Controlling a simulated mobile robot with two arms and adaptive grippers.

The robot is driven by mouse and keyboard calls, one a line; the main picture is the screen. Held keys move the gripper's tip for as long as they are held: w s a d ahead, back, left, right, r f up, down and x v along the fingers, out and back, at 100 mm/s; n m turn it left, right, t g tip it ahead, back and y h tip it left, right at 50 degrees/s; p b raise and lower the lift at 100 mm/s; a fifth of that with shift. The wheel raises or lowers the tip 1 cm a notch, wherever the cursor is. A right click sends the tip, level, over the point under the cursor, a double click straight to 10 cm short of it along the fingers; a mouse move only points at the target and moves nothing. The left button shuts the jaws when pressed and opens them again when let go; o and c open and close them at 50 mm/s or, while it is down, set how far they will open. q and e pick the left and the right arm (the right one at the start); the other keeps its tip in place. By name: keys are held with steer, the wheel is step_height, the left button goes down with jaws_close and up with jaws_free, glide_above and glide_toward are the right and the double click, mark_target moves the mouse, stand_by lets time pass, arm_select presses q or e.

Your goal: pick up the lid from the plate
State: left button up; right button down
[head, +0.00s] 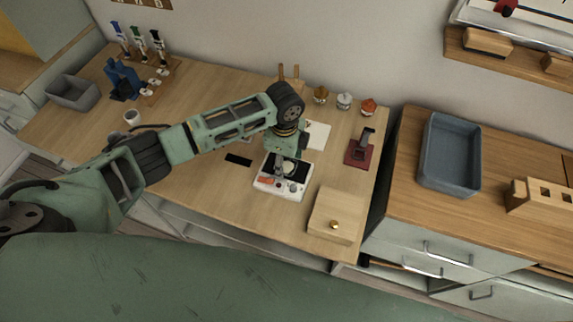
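A small white device with a dark top plate (267,187) and knobs along its front stands on the wooden table, and I take it for the plate. A pale round piece (289,168) shows on its dark top beside my fingers; it may be the lid, but it is small and partly covered. My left gripper (281,166) points down over the device, its fingers at or just above the pale piece. I cannot tell whether they touch it or how far apart they are. My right gripper is not in view.
A wooden box with a brass knob (334,226) stands close to the device's right. A dark red stand (360,148), several small jars (344,101) and a white sheet (318,134) lie behind. A black strip (238,159) lies left. A grey bin (449,154) sits on the right counter.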

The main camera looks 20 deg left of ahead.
arm_select(q)
steer(key=c, duration=0.5)
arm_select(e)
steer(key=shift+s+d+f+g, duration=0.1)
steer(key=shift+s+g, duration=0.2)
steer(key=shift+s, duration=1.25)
